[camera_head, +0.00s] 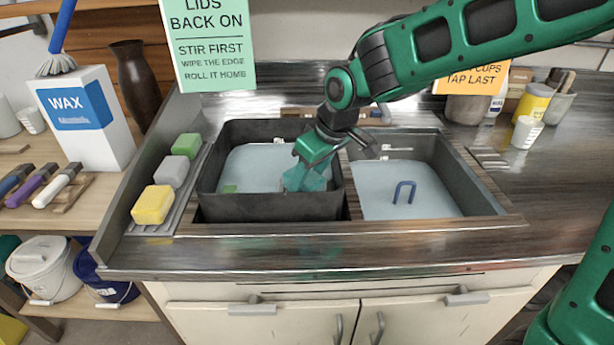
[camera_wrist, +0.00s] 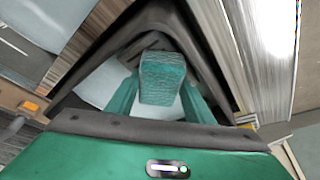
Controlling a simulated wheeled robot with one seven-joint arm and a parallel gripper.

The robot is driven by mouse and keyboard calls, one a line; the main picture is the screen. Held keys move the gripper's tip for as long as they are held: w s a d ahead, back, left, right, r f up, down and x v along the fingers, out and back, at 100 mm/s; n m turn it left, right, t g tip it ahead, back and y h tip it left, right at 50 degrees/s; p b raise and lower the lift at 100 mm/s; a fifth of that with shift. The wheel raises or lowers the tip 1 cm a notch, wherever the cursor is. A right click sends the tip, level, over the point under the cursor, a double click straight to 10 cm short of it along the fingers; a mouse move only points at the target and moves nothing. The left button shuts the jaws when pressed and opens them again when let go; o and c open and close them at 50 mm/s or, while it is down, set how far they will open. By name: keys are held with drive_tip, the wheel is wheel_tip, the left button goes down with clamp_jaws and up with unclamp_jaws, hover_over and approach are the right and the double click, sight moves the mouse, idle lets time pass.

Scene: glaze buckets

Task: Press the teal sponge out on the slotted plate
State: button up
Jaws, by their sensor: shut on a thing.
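My gripper (camera_head: 308,172) points down into the dark tub (camera_head: 270,207) in the left basin, its fingers at or in the pale liquid. In the wrist view my gripper (camera_wrist: 160,97) is shut on the teal sponge (camera_wrist: 163,78), a rough block between the two green fingers. In the head view the sponge blends with the fingers. A small flat grey piece with slot-like lines (camera_head: 489,157) lies on the counter right of the right basin; I cannot tell for sure that it is the slotted plate.
Green, grey and yellow sponges (camera_head: 153,204) sit on the left ledge. The right basin (camera_head: 455,175) holds pale liquid with a blue handle (camera_head: 404,192) sticking up. A white cup (camera_head: 527,132) stands at the back right. The right counter (camera_head: 560,185) is mostly clear.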

drive_tip(key=shift+f, duration=0.1)
drive_tip(key=shift+r, duration=3.55)
